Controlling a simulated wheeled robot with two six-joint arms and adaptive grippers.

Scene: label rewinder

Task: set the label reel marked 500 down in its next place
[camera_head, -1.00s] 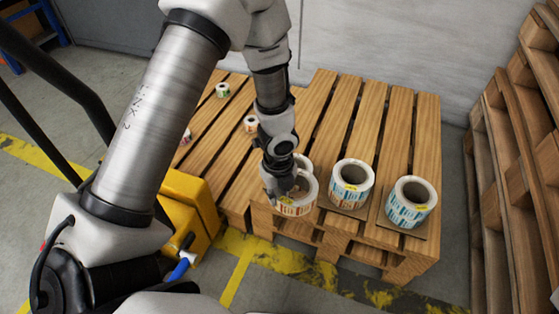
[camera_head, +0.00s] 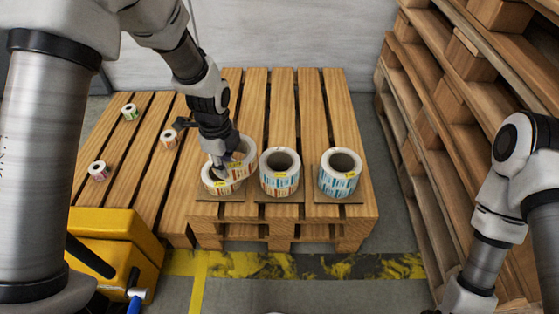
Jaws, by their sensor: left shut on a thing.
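My left gripper (camera_head: 218,168) points down and is shut on the wall of a white label reel (camera_head: 222,186) with orange and yellow print. This reel is at the front left of the row, over a brown card (camera_head: 232,197) on the wooden pallet (camera_head: 311,100). I cannot tell whether it touches the card. Another white reel (camera_head: 243,150) is close behind it, partly hidden by the gripper. To the right, a reel with orange and blue print (camera_head: 280,182) and a reel with blue print (camera_head: 340,184) stand on cards. No number is legible.
Small reels (camera_head: 130,112), (camera_head: 168,139) and (camera_head: 98,171) stand on the pallet's left part. A yellow machine (camera_head: 115,228) is at the front left. Stacked pallets (camera_head: 440,110) line the right. My right arm shows at the right, its gripper out of view.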

